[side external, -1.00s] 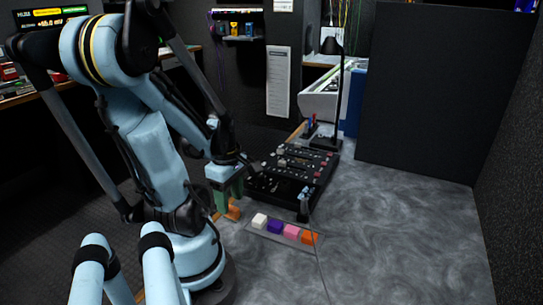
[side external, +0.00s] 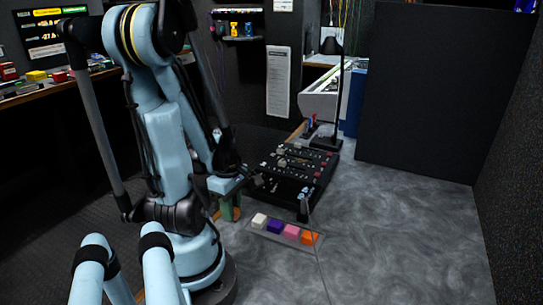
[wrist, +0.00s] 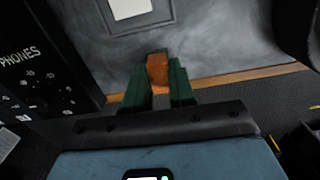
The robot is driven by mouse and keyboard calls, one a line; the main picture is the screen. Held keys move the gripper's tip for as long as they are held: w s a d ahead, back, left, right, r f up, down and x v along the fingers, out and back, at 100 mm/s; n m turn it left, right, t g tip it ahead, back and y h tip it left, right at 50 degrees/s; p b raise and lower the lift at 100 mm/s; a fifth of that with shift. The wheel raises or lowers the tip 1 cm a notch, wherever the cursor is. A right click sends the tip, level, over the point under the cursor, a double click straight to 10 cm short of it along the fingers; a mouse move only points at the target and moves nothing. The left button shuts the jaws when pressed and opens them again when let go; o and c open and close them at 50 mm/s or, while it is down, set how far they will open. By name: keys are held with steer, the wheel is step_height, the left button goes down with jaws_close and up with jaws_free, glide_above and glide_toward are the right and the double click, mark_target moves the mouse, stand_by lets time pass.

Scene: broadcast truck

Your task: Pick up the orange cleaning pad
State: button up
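The orange cleaning pad (wrist: 158,68) sits between the green fingers of my gripper (wrist: 160,82) in the wrist view. I see no clear gap on either side, so the fingers look shut on it, and its top end shows past the fingertips. In the side view my gripper (side external: 230,207) is low at the counter's left edge, beside the black console. There the fingers hide most of the pad (side external: 237,213). I cannot tell whether the pad is lifted off the surface.
A shallow tray (side external: 262,234) with white, purple, pink and orange blocks lies right of my gripper. A black control console (side external: 298,170) and a desk lamp (side external: 333,90) stand behind. The grey marbled counter (side external: 410,230) is clear to the right. A wooden edge (wrist: 240,77) crosses the wrist view.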

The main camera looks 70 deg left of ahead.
jaws_close()
steer(key=shift+r, duration=0.2)
steer(key=shift+r, duration=1.75)
steer(key=w+d+r, duration=0.5)
steer(key=d+r, duration=0.2)
steer(key=d, duration=0.3)
steer(key=shift+w+d, duration=0.15)
